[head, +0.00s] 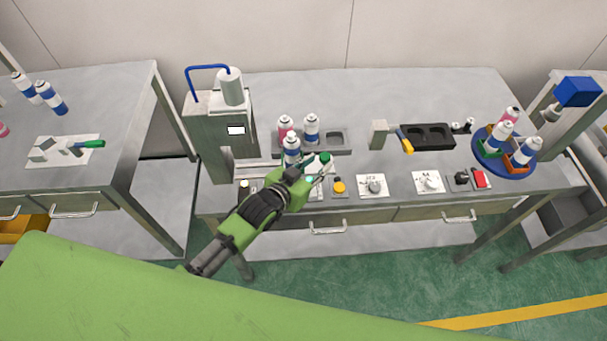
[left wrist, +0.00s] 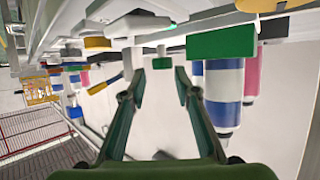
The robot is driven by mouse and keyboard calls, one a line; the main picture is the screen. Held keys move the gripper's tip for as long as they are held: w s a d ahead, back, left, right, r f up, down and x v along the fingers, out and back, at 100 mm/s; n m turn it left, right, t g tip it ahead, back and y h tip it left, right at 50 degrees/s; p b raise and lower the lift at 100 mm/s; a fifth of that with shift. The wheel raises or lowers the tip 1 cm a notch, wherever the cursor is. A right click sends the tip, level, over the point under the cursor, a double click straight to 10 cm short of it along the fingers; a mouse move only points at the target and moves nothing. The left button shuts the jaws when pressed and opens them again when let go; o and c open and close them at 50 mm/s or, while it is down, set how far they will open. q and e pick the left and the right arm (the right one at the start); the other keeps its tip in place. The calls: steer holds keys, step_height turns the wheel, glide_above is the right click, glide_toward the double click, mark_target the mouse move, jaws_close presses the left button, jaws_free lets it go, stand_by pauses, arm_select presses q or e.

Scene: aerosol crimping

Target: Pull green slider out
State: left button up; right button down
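My left gripper (head: 318,173) is over the front of the middle bench, by the crimping station. In the left wrist view its two fingers (left wrist: 160,75) are spread apart with nothing held. A small dark green knob (left wrist: 162,62) shows between and just past the fingertips; whether they touch it I cannot tell. A green knob (head: 325,157) also shows beside the fingertips in the head view. A larger green block (left wrist: 222,42) is to the right in the wrist view, near a blue-and-white can (left wrist: 222,90). Which green part is the slider is unclear. My right gripper is not in view.
A can (head: 291,150) stands close to my left gripper. The grey crimping machine (head: 222,130) rises to the left. A yellow button (head: 339,187) and several control plates line the front edge. A blue round tray (head: 482,157) holds cans at right.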

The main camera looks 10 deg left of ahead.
arm_select(q)
steer(key=v, duration=0.8)
steer(key=shift+s, duration=0.25)
